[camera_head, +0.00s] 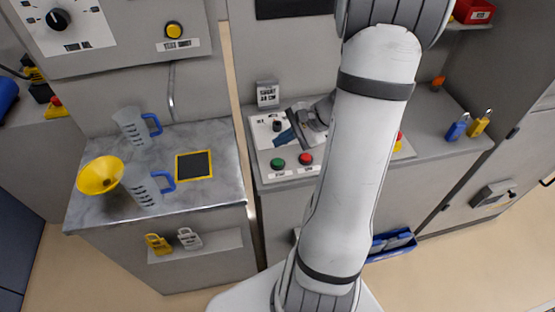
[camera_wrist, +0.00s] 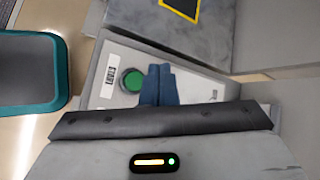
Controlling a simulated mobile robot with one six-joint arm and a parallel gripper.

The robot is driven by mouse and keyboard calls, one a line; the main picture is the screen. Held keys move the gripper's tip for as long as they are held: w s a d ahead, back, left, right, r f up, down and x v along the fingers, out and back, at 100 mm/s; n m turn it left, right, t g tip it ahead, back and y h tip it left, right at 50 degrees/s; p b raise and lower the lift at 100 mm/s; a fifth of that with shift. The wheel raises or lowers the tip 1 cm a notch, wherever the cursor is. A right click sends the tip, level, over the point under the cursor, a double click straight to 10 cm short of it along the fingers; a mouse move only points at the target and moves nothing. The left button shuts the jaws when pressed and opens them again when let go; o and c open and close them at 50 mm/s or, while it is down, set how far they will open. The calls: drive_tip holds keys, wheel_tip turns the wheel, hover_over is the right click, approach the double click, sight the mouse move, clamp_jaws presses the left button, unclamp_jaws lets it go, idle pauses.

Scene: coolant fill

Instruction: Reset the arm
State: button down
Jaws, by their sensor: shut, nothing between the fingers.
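My gripper (camera_head: 283,139) is over the grey control panel (camera_head: 290,178) in the head view, to the left of my white arm. In the wrist view my gripper's two blue fingers (camera_wrist: 157,70) are together with nothing between them. A green button (camera_wrist: 132,80) with a label marked START lies just left of the fingertips. Whether the fingers touch it I cannot tell. In the head view the green button (camera_head: 278,163) and a red button (camera_head: 306,158) sit side by side on the panel's front. My arm hides the panel's right part.
A marble-topped counter at left holds a yellow funnel (camera_head: 100,176), two clear jugs with blue handles (camera_head: 133,127) and a yellow-edged dark pad (camera_head: 194,165). Blue and yellow padlocks (camera_head: 458,127) stand at right. A teal-rimmed tray (camera_wrist: 58,72) shows in the wrist view.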

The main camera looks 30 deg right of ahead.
idle(0.5)
drive_tip(key=s+a+r+n+g+h, duration=0.1)
drive_tip(key=s+a+r+n+h, duration=0.6)
drive_tip(key=s+a+r+n, duration=0.5)
drive_tip(key=a+r+n, duration=0.1)
drive_tip(key=n, duration=0.2)
drive_tip(key=shift+a+n+g+h, duration=0.15)
drive_tip(key=shift+n+g+h, duration=0.15)
drive_tip(key=shift+n+g, duration=0.1)
